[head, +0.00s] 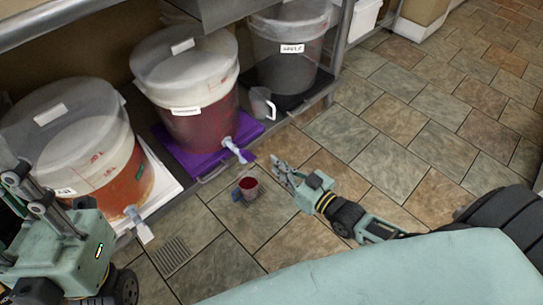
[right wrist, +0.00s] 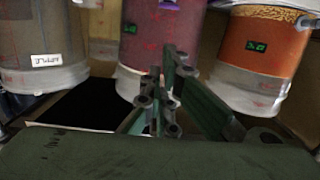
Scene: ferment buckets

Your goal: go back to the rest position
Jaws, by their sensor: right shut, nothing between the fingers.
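My right gripper (head: 279,168) reaches in from the right over the tiled floor, shut and empty. Its closed fingers also show in the right wrist view (right wrist: 168,62). A small cup of red liquid (head: 248,186) stands on the floor to the left of the right gripper, apart from it in the picture. My left gripper (head: 24,182) is at the left edge, in front of the orange bucket; its fingertips are not clear enough to tell their opening.
An orange bucket (head: 113,183), a dark red bucket (head: 203,125) on a purple mat (head: 252,126) and a grey bucket (head: 283,67) stand on a low shelf. Two spigots jut outward. A clear pitcher (head: 260,101) stands beside the grey bucket. Open floor (head: 400,125) lies right.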

